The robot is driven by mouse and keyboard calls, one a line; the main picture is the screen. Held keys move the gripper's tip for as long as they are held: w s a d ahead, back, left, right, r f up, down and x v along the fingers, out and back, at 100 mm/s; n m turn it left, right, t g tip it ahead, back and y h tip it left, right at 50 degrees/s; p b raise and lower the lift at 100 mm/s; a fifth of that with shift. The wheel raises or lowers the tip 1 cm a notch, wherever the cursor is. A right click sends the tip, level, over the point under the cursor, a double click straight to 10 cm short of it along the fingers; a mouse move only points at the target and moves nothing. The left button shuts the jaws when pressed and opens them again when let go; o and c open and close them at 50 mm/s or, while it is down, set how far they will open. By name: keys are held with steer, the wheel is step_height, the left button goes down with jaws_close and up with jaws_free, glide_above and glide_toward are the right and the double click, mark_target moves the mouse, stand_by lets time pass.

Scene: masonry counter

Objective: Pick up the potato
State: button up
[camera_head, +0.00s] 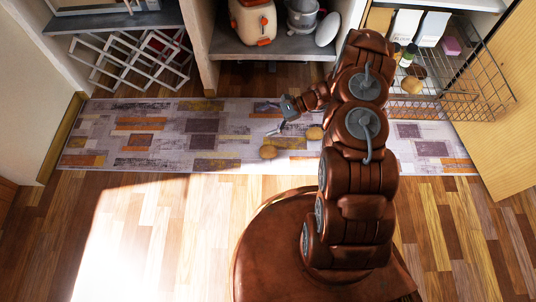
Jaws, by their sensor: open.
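The patterned rug (220,140) runs along the counter on a wooden floor. A white lattice rack (130,60) stands at left. A toaster (253,22) sits on a low shelf. A pulled-out wire basket (470,95) with bottles and a tan item juts out at right.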

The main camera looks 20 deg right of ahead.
mark_target(265, 151)
steer(key=s+d+f+m+t+b, duration=0.1)
steer(key=d+f, duration=0.1)
steer(key=f, duration=0.4)
steer(key=d+f+m+t+b, duration=0.1)
steer(key=d+f+m, duration=0.1)
steer(key=f, duration=0.5)
steer(key=s+d+f+m+t+b, duration=0.1)
steer(key=d+f+m+b, duration=0.1)
steer(key=f, duration=0.5)
steer(key=shift+s+d+f+t, duration=0.15)
steer(key=shift+s+d+t, duration=0.1)
steer(key=shift+s+t, duration=0.05)
steer(key=shift+f+h, duration=0.25)
steer(key=shift+h, duration=0.05)
steer(key=shift+w+a+f+b, duration=0.1)
steer(key=shift+a+f+b, duration=0.05)
steer(key=shift+a+b, duration=0.15)
steer(key=shift+b+x, duration=0.8)
steer(key=shift+x, duration=0.65)
steer(key=x, duration=0.1)
steer(key=b+x, duration=0.2)
steer(key=x, duration=0.1)
steer(key=shift+w+r, duration=0.25)
steer(key=shift+w, duration=0.15)
steer(key=shift+c, duration=0.3)
steer(key=c, duration=1.2)
steer(key=shift+r, duration=0.2)
steer(key=shift+c, duration=0.2)
